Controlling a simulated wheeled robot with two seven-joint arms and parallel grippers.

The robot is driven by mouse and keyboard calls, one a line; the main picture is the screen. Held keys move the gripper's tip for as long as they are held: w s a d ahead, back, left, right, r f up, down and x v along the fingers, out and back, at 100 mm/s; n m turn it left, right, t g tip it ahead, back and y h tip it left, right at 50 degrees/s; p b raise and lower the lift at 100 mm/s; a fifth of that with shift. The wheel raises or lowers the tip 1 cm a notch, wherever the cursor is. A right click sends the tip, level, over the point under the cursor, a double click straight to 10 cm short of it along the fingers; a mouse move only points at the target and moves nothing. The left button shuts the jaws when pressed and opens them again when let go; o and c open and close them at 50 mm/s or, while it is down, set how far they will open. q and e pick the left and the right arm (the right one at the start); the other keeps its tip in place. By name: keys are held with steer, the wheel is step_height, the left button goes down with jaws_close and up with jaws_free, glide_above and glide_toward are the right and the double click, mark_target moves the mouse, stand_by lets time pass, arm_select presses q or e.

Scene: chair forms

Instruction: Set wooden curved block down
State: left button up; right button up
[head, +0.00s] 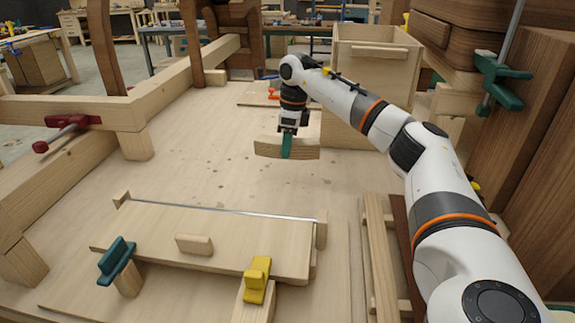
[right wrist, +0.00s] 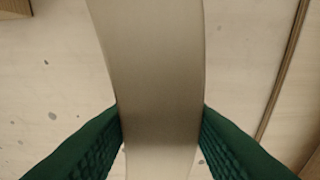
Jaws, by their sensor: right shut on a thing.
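My right gripper (head: 287,146) has green fingers and is shut on the pale wooden curved block (head: 304,150). In the head view the block is near the middle of the workbench top (head: 205,160). I cannot tell whether its underside touches the bench. In the right wrist view the block (right wrist: 155,75) runs from the top edge down between the two green fingers (right wrist: 160,140), which press on both its sides. The far ends of the block are out of that view. My left gripper is not in view.
A wooden box (head: 370,95) stands behind the block to the right. In front lies a wooden board fixture (head: 225,235) with a teal clamp (head: 117,258) and a yellow clamp (head: 257,279). A red clamp (head: 68,130) is on the left beam. Bench left of the block is clear.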

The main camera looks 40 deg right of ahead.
mark_target(287, 175)
steer(key=shift+f, duration=2.9)
steer(key=shift+f, duration=0.1)
steer(key=o, duration=1.2)
